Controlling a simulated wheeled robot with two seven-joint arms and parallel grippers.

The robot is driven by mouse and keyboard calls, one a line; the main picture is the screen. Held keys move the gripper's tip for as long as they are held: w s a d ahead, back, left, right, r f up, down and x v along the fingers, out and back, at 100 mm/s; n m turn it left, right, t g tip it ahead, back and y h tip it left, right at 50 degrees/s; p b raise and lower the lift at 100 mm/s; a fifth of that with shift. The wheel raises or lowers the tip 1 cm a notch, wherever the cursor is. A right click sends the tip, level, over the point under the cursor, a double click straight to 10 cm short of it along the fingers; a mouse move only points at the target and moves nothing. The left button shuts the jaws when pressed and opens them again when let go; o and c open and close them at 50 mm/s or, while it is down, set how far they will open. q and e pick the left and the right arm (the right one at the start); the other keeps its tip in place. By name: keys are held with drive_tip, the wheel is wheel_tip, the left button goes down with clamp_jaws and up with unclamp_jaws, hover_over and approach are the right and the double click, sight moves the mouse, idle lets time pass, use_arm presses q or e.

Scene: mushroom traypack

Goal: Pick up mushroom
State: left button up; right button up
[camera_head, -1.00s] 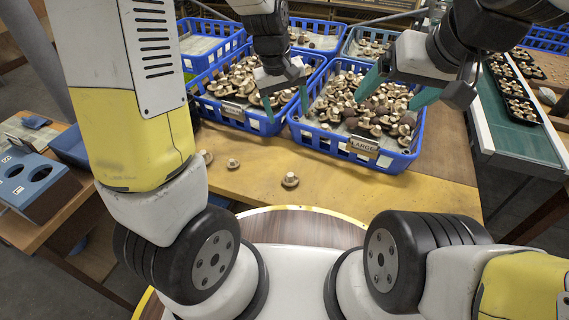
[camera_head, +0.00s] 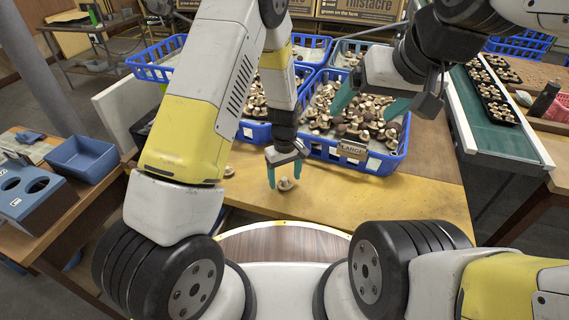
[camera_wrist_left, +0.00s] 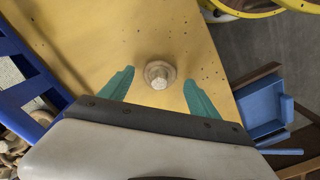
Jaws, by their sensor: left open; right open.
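A single mushroom (camera_head: 285,184) lies on the yellow table top (camera_head: 330,200) near its front edge, in the head view. In the left wrist view the mushroom (camera_wrist_left: 160,75) shows stem towards the camera, ahead of and between the two green fingers. My left gripper (camera_head: 284,172) is open and empty, pointing down close above this mushroom. The left wrist view shows the left gripper (camera_wrist_left: 160,92) fingers apart on either side, not touching it. My right gripper (camera_head: 368,102) is open over the blue crate labelled LARGE (camera_head: 352,150), which holds many mushrooms.
Another mushroom (camera_head: 228,171) lies on the table to the left. A second blue crate (camera_head: 257,132) of mushrooms stands behind my left arm. A green conveyor (camera_head: 480,125) with black trays (camera_head: 497,108) runs at the right. The table's front strip is mostly clear.

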use_arm(q)
wheel_tip(320, 180, down, 2)
drive_tip(key=shift+f, duration=0.1)
drive_tip(key=c, duration=0.9)
drive_tip(key=shift+c, duration=0.2)
drive_tip(key=shift+r, duration=0.2)
